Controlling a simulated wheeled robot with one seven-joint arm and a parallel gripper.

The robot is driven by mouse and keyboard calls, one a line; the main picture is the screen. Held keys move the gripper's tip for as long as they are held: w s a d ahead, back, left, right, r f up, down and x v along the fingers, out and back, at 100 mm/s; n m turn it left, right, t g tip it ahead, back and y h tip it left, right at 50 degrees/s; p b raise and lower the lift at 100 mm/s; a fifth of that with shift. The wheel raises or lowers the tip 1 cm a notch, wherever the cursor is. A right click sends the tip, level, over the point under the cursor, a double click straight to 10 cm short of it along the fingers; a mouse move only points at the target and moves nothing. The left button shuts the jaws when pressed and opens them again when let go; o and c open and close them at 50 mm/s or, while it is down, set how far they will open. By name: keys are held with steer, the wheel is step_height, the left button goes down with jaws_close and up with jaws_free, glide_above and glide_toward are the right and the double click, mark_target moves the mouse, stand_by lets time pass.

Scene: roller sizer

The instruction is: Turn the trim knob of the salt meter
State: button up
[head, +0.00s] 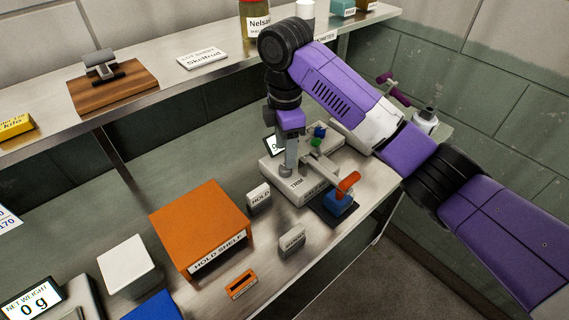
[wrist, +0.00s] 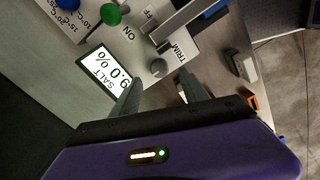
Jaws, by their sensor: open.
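The salt meter (head: 271,174) is a pale grey box at the right of the bench in the head view. Its screen (wrist: 103,73) reads SALT 9.0 % in the wrist view. The trim knob (wrist: 158,68) is a small round grey knob beside the TRIM label. My gripper (wrist: 162,90) is open, with one finger on each side just short of the knob in the picture; I see no clear contact. In the head view my gripper (head: 287,170) points down over the TRIM end of the meter and hides the knob.
A green knob (wrist: 111,14) and a metal bar (wrist: 188,21) stand on the meter near the trim knob. A blue block with an orange handle (head: 347,184) stands at the front right. HOLD block (head: 258,197) and orange hold shelf (head: 200,222) are left. A raised shelf runs behind.

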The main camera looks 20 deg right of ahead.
mark_target(285, 170)
steer(key=shift+f, duration=2.75)
jaws_close()
